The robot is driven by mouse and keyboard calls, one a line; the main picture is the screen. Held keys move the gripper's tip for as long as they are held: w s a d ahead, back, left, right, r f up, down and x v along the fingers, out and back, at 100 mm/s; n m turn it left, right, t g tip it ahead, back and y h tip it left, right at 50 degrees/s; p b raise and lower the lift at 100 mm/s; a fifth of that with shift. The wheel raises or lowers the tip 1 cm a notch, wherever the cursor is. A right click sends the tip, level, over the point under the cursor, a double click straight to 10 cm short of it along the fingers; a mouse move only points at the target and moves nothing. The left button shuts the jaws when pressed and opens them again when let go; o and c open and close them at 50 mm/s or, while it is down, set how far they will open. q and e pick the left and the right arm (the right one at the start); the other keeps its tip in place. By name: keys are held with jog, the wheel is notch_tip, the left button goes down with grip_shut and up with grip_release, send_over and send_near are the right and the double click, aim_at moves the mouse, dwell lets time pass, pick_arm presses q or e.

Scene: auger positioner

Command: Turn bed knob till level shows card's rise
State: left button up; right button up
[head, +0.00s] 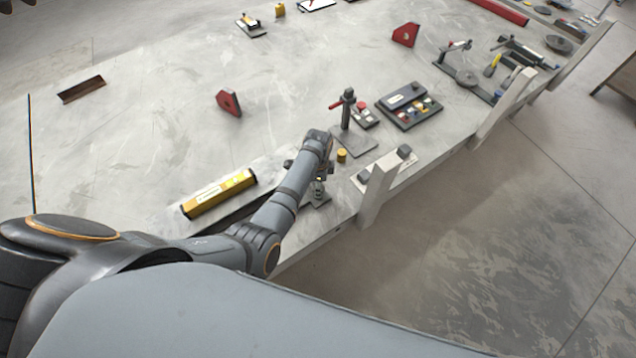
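A yellow spirit level (220,193) with a pale label lies at the near left part of the table, along a dark bed or rail (232,217) partly covered by my arm. Its bubble is too small to read. My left arm comes in from the left and bends down at the wrist. My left gripper (319,186) points down over a small metal fitting with a grey foot (318,200) near the table's front edge. This may be the bed knob; the fingers and any contact are too small and partly hidden to tell. No card with a rise can be made out. My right gripper is not in view.
A stand with a red handle (347,110), a small yellow cylinder (341,156) and a dark tray of coloured parts (408,106) stand right of the gripper. Pale upright posts (377,193) line the front edge. The table (150,125) is largely clear at left.

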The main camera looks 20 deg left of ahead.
pick_arm(q)
jog(key=n+p, duration=0.2)
jog(key=n, duration=0.2)
jog(key=shift+r, duration=0.15)
jog(key=n+p, duration=0.2)
jog(key=n, duration=0.3)
jog(key=shift+n, duration=0.4)
jog(key=n, duration=0.5)
jog(key=shift+n, duration=0.3)
jog(key=n, duration=0.5)
jog(key=shift+n, duration=0.7)
jog(key=o, duration=1.1)
jog(key=shift+o, duration=0.2)
notch_tip(320, 180, up, 12)
